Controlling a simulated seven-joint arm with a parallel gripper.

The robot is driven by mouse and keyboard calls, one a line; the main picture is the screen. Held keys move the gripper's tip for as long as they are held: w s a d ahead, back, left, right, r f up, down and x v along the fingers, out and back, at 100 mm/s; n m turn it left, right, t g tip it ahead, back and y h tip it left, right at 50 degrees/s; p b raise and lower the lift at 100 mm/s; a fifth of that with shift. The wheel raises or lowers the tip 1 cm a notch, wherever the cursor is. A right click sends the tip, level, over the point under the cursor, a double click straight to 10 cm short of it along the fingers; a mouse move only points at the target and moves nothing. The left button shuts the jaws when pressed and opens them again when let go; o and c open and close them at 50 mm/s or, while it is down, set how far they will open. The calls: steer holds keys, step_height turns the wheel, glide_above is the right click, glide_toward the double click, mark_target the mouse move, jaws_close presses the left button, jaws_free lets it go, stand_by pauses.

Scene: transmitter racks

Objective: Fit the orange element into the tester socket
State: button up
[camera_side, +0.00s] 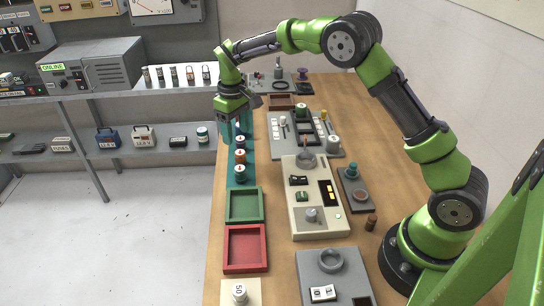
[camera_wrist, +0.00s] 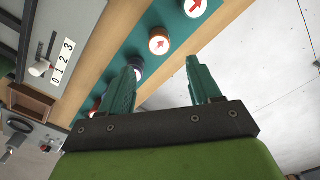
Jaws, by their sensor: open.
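The orange element (camera_side: 239,157) stands upright on a teal strip, between a dark blue element (camera_side: 240,141) and a teal one (camera_side: 240,173). In the wrist view the orange element (camera_wrist: 159,43) shows a white top with a red arrow, beyond and between my fingertips. My gripper (camera_side: 233,137) is open and empty over the far part of the strip; its fingers also show in the wrist view (camera_wrist: 163,68). The left finger partly hides the dark element (camera_wrist: 138,68).
A green tray (camera_side: 244,191) and a red tray (camera_side: 265,248) lie nearer along the bench's left edge. A grey unit (camera_side: 348,278) with a round socket stands at the front. A grey panel (camera_side: 327,148) with levers lies beyond the cream device.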

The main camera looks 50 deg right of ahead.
mark_target(239, 152)
steer(key=shift+s+f, duration=0.15)
steer(key=shift+f, duration=1.45)
steer(key=shift+s+f, duration=0.1)
steer(key=shift+f, duration=1.45)
steer(key=shift+c, duration=0.2)
jaws_close()
